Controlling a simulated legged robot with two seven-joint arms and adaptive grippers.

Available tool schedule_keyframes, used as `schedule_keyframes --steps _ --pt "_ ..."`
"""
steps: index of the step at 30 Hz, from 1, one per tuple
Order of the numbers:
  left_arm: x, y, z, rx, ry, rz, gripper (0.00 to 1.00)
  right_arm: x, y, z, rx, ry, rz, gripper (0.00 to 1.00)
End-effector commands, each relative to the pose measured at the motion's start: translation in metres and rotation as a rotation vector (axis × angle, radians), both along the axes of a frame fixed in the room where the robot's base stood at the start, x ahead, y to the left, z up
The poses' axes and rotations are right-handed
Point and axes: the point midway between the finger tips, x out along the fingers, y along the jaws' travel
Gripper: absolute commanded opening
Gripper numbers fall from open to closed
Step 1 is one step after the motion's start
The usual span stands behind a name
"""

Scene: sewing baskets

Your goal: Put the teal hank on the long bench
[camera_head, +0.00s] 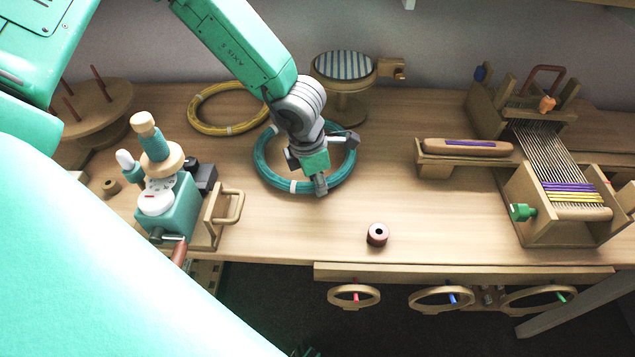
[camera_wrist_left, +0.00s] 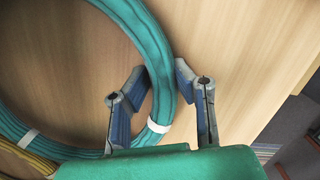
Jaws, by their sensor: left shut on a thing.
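The teal hank (camera_head: 263,172) is a ring with white ties, over the long wooden bench (camera_head: 320,225) at its middle. My left gripper (camera_head: 319,183) reaches down to the hank's near right side. In the left wrist view, the fingers of my left gripper (camera_wrist_left: 161,77) stand on both sides of the teal band (camera_wrist_left: 145,35) and are shut on it. I cannot tell whether the hank touches the bench top or hangs just above it. Part of the ring is hidden behind my arm. My right gripper is not in view.
A yellow hank (camera_head: 200,124) lies behind left. A striped round cushion on a stand (camera_head: 343,66) is at the back. A teal winding device (camera_head: 175,205) stands left, a small brown spool (camera_head: 377,234) in front, and a loom (camera_head: 540,190) right.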

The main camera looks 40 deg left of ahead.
Motion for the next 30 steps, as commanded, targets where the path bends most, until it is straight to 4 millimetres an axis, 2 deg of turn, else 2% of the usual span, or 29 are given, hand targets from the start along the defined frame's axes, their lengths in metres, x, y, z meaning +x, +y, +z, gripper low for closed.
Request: schedule_keyframes --steps 10,24,25,27,30 --pt "0.002 -0.003 -0.002 0.003 0.001 -0.001 0.0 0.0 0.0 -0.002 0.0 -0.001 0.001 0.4" --pt "0.0 -0.002 -0.019 -0.002 0.012 -0.002 0.0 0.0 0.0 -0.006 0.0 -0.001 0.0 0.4" --pt "0.0 -0.002 -0.019 -0.003 0.012 -0.003 0.23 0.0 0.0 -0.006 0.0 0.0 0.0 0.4" --pt "0.0 -0.001 -0.02 -0.001 0.013 -0.001 0.41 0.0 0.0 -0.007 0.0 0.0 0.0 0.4" --pt "-0.001 -0.001 -0.02 0.001 0.015 0.0 0.41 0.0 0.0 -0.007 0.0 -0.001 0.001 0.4"
